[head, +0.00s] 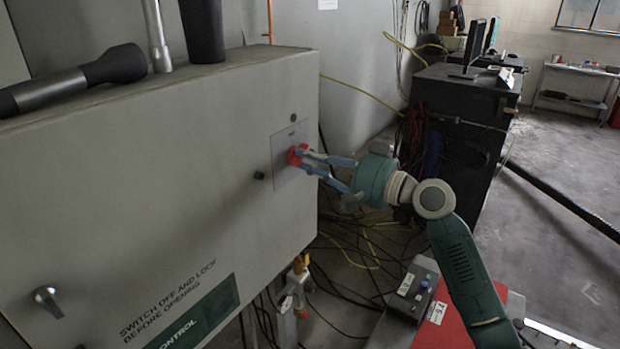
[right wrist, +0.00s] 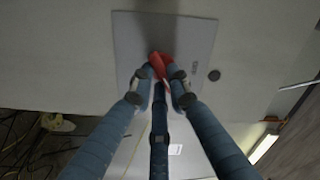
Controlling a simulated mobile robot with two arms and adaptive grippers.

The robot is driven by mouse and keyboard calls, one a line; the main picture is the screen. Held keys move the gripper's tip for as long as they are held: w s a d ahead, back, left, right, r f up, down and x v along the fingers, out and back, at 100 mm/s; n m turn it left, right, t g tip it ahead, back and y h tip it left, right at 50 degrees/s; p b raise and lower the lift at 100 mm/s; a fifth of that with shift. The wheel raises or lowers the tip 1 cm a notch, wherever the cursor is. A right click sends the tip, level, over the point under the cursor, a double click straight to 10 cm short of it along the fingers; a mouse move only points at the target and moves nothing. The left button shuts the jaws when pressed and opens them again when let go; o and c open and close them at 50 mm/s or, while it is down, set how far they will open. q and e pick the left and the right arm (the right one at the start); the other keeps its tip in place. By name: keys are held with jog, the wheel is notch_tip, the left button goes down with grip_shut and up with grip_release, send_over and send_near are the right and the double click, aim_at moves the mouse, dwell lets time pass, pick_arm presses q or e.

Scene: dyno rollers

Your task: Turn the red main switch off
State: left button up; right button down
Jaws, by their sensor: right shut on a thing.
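The red main switch (head: 295,154) sits on a light square plate (head: 290,172) on the front of a grey control cabinet (head: 180,160). My right gripper (head: 304,160) reaches it from the right, with its blue fingers closed around the red handle. In the right wrist view the red switch (right wrist: 159,64) shows between the fingertips (right wrist: 161,76), which hide part of it. The exact angle of the handle is hard to tell. My left gripper is not in view.
A flashlight (head: 70,82) and other tools lie or stand on the cabinet top. A metal knob (head: 47,300) is at the cabinet's lower left. A red-topped unit with a small box (head: 412,290) stands below my right arm. Cables cover the floor behind. A black cabinet (head: 460,130) carries monitors.

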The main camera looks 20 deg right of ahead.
jog(key=shift+a+n+b, duration=0.1)
jog(key=shift+n+b, duration=5.2)
jog(key=shift+n, duration=0.3)
jog(key=c, duration=1.8)
grip_release()
jog(key=shift+o, duration=0.7)
jog(key=shift+r, duration=0.15)
jog(key=v, duration=1.2)
